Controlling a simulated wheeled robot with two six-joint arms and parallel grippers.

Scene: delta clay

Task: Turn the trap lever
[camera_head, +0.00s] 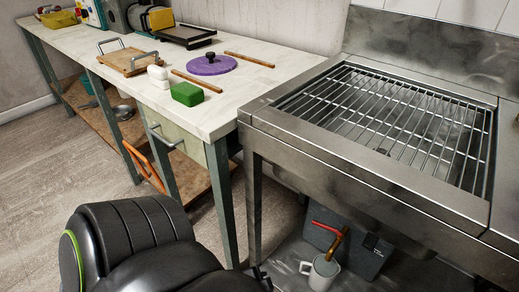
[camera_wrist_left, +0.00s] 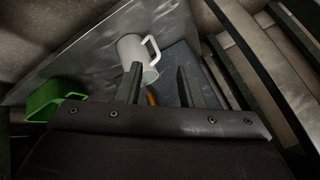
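A red and orange lever-like piece (camera_head: 335,240) shows under the steel sink, in front of a dark grey box (camera_head: 370,256). A grey-white mug (camera_head: 320,272) stands just below it in the picture, on the shelf under the sink. In the left wrist view the mug (camera_wrist_left: 137,52) lies ahead of my left gripper (camera_wrist_left: 160,80), whose two fingers are apart with no object visibly held. A small orange part of the lever (camera_wrist_left: 151,98) shows low between the fingers; the rest is hidden. In the head view my left arm hides most of that gripper. My right gripper is not seen.
The steel sink (camera_head: 360,185) with its wire grate (camera_head: 400,120) overhangs the shelf. A table leg (camera_head: 222,205) stands left of it. A green container (camera_wrist_left: 42,100) is at the left of the wrist view. The worktop (camera_head: 225,105) holds several tools and blocks.

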